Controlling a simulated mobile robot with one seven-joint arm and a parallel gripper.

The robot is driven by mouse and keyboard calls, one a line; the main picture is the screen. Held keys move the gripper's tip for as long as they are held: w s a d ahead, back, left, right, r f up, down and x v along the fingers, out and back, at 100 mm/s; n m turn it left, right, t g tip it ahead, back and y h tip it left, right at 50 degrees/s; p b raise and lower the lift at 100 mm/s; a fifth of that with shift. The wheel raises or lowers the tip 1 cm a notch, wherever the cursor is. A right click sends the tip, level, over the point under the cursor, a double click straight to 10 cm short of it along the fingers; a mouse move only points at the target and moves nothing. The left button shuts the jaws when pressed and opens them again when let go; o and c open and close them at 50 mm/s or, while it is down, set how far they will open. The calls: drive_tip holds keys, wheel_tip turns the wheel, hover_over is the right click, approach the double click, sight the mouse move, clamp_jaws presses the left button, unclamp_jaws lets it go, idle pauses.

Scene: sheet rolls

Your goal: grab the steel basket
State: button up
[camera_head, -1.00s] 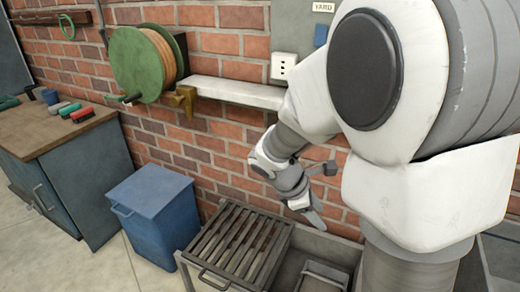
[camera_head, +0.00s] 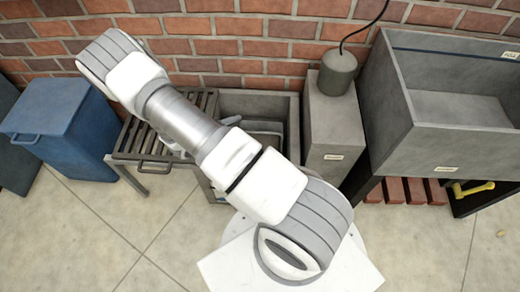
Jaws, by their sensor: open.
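The steel basket (camera_head: 264,127) seems to be the light grey metal piece inside the grey trough (camera_head: 262,101). The trough stands right of a slatted metal rack (camera_head: 143,140). My arm crosses in front of the trough and hides most of the basket, so its shape and handle cannot be made out. How far the gripper is from the basket cannot be told.
A blue lidded bin (camera_head: 62,125) stands left of the rack. A grey pedestal (camera_head: 333,125) with a corded grey cylinder (camera_head: 338,72) stands right of the trough. A large grey sink (camera_head: 450,105) is farther right. The brick wall closes off the back; the front floor is clear.

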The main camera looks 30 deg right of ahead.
sight(257, 133)
wheel_tip(257, 133, down, 11)
drive_tip(key=s+n+t+b, duration=0.1)
drive_tip(key=s+n+b, duration=0.1)
drive_tip(key=n, duration=0.4)
drive_tip(key=shift+y, duration=0.3)
drive_tip(key=b+x, duration=0.5)
drive_tip(key=x, duration=1.2)
drive_tip(key=shift+w+f+b, duration=0.15)
drive_tip(key=shift+w+b, duration=0.05)
drive_tip(key=shift+b, duration=0.15)
clamp_jaws()
